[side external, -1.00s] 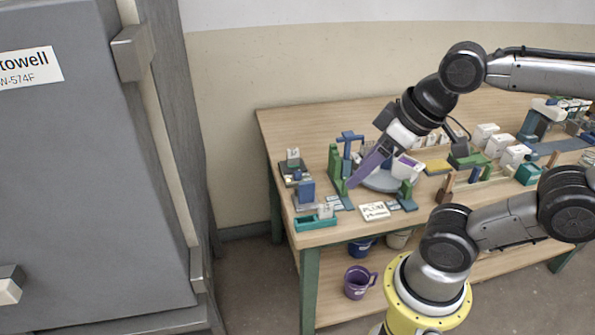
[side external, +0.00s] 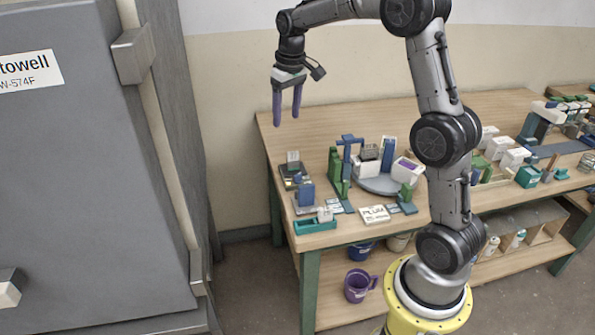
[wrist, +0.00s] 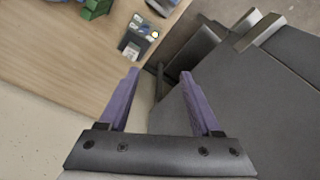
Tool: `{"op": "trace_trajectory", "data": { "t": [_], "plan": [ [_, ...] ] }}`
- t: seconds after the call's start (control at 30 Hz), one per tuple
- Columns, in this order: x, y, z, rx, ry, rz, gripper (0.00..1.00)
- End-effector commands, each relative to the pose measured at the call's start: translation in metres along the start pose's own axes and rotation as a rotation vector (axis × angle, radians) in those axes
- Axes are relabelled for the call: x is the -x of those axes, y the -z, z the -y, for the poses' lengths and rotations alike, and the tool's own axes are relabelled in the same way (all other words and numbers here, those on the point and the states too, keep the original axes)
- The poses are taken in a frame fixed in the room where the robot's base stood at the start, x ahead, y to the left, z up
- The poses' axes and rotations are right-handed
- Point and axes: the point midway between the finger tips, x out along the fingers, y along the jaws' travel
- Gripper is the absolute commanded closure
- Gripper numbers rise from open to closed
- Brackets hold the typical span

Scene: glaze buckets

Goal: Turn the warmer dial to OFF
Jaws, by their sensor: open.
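My gripper (side external: 287,119) is raised in the air near the back left corner of the table, with its two purple fingers apart and pointing down. The fingers also show in the wrist view (wrist: 160,72), with nothing between them. A small dark box (side external: 289,174) with a white card sits at the table's left end, below my gripper and apart from it. In the wrist view the box (wrist: 138,38) lies beyond the fingertips and carries small light and coloured round parts. I cannot tell for sure which part is the warmer dial or where it points.
A grey cabinet (side external: 85,170) stands close on the left. On the wooden table (side external: 330,112) are a green and blue stand (side external: 347,160), a round grey turntable (side external: 378,185) with containers, a PLUM card (side external: 375,214) and a teal tray (side external: 314,224). The table's back left is clear.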

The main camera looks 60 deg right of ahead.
Motion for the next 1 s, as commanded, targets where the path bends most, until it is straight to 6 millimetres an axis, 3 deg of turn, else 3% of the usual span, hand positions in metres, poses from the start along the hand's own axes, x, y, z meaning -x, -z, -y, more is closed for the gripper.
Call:
{"op": "trace_trajectory", "data": {
  "t": [0.03,0.13,0.33,0.57,1.0],
  "plan": [
    [-0.020,0.005,-0.012,-0.023,0.001,0.032,0.35],
    [-0.049,0.008,-0.029,-0.056,0.005,0.079,0.35],
    [-0.078,0.000,-0.045,-0.093,0.011,0.136,0.35],
    [-0.103,-0.005,-0.046,-0.095,0.011,0.139,0.35],
    [-0.185,-0.016,-0.044,-0.094,0.012,0.137,0.35]
  ]
}}
